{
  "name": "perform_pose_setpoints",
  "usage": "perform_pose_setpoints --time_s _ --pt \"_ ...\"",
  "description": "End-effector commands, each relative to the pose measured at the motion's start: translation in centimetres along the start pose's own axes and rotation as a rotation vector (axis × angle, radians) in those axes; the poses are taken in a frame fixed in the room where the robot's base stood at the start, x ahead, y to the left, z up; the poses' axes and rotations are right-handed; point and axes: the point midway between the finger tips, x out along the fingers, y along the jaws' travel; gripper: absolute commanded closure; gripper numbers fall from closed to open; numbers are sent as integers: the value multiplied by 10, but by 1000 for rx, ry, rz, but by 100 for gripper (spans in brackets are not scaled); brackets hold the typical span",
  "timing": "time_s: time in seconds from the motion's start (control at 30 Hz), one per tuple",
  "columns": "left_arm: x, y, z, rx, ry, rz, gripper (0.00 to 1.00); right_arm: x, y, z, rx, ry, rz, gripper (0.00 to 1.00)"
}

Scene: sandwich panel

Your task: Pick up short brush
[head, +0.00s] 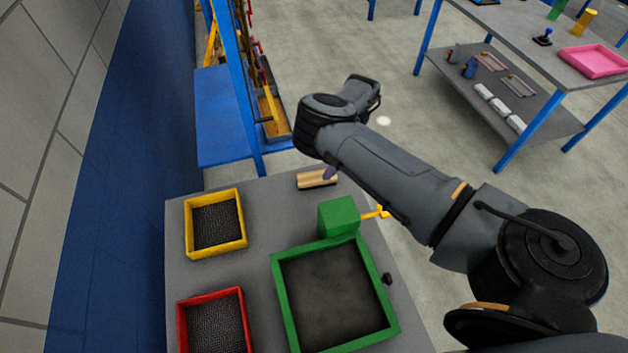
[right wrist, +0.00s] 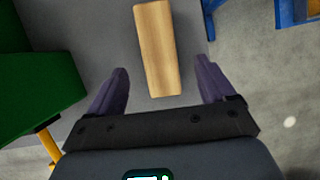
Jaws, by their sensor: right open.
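The short brush (head: 313,181) lies on the grey table near its far edge; it has a light wooden top and dark lower edge. In the right wrist view its plain wooden back (right wrist: 158,45) fills the gap ahead of my fingers. My right gripper (right wrist: 162,72) is open, with purple fingers spread to either side of the brush's near end, and nothing is held. In the head view a purple fingertip of my right gripper (head: 330,173) shows by the brush's right end; my arm hides the rest. I cannot tell the exact height above it. My left gripper is not in view.
A green block (head: 338,216) with a yellow handle stands near the brush, behind a green tray (head: 283,306). Yellow (head: 188,229) and red (head: 183,326) trays sit on the left. A blue rack post (head: 241,95) rises beyond the table's far edge.

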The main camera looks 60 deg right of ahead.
Motion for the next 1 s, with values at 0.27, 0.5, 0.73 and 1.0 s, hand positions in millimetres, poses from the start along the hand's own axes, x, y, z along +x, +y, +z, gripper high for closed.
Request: perform_pose_setpoints --time_s 0.27,0.5,0.73,1.0 --pt "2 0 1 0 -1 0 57 26 0 0 0 0 0 17" --pt "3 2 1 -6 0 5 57 54 3 -2 1 0 1 17" --pt "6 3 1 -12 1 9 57 74 2 -3 1 1 -1 17" --pt "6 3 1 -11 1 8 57 76 2 -2 1 1 -2 17"
